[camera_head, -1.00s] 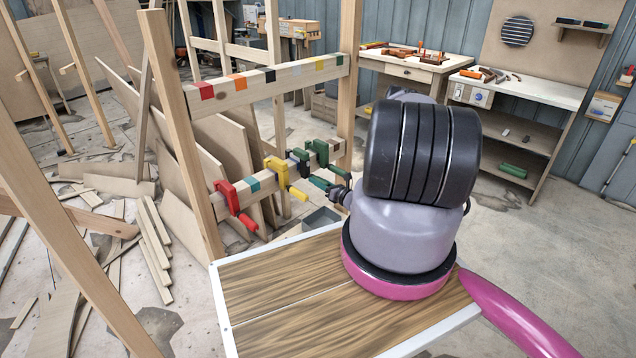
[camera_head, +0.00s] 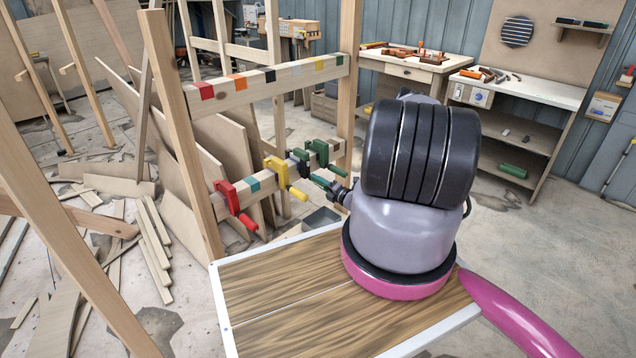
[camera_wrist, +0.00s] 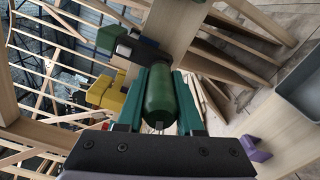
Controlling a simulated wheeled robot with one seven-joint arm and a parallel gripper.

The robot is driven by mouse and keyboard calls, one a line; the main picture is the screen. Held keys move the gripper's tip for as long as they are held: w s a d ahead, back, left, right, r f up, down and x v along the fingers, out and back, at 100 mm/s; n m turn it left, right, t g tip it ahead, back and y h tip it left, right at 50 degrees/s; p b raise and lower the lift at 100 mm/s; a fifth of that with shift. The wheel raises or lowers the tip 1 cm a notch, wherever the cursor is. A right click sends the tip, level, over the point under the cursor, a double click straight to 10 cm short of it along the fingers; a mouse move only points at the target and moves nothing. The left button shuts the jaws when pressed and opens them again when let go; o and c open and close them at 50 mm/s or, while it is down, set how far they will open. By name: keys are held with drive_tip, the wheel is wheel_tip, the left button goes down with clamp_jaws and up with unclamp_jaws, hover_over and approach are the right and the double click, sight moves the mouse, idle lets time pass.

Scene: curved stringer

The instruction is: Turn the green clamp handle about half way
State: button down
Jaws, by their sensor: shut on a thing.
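The gripper also shows in the head view (camera_head: 331,183), small and partly hidden behind my arm. The handle's exact turn angle is hard to tell.
A grey bin (camera_head: 321,218) stands below the gripper. Wooden posts frame the rail.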

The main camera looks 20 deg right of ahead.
drive_tip(key=shift+m, duration=1.7)
drive_tip(key=c, duration=0.5)
unclamp_jaws()
drive_tip(key=shift+c, duration=0.2)
drive_tip(key=v, duration=1)
drive_tip(key=shift+s, duration=0.4)
drive_tip(key=shift+s+d, duration=0.1)
drive_tip(key=shift+d, duration=0.1)
drive_tip(key=v, duration=0.5)
